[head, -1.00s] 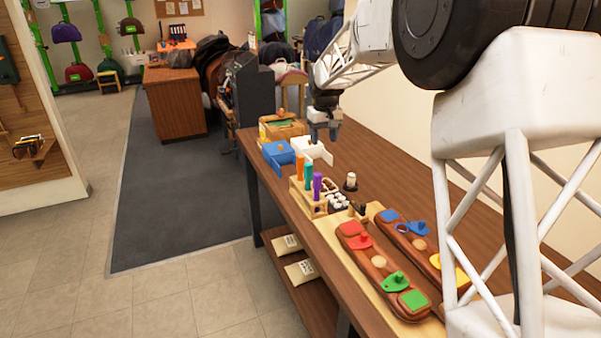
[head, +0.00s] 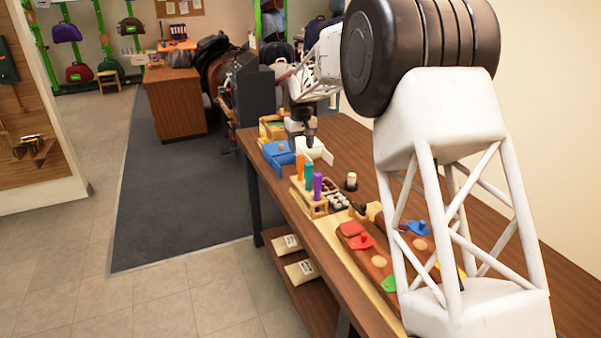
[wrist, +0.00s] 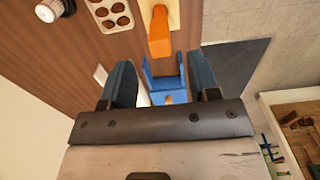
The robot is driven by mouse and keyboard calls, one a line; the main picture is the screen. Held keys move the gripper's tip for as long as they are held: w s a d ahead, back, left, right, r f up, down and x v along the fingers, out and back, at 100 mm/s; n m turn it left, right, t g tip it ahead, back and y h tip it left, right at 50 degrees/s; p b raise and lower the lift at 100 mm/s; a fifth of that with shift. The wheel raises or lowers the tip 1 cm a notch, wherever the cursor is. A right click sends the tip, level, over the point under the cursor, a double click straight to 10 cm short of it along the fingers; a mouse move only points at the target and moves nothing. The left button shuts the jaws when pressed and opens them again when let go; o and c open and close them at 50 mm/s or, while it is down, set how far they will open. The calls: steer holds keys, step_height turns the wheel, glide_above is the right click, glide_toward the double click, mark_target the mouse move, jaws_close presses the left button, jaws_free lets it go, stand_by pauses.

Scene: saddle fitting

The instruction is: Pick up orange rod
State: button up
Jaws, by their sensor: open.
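The orange rod (head: 300,166) stands upright in a wooden rack (head: 308,200), at the far end of a row with a teal rod (head: 308,174) and a purple rod (head: 318,185). In the wrist view the orange rod (wrist: 160,33) shows at the top middle, ahead of the fingertips. My gripper (head: 302,142) is above the table, beyond the rods and over the area of the blue and white boxes. In the wrist view my gripper (wrist: 160,82) has its two fingers wide apart with nothing between them touching. The rod is apart from the fingers.
A blue open box (head: 278,155) and a white open box (head: 318,153) sit behind the rack. A white-topped knob (head: 351,181) stands to its right. Boards with coloured pieces (head: 360,242) lie nearer. The table's left edge is close to the rack.

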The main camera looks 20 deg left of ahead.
mark_target(300, 156)
steer(key=shift+f, duration=1.1)
steer(key=shift+f, duration=0.1)
steer(key=shift+f, duration=2.55)
steer(key=shift+c, duration=0.3)
jaws_close()
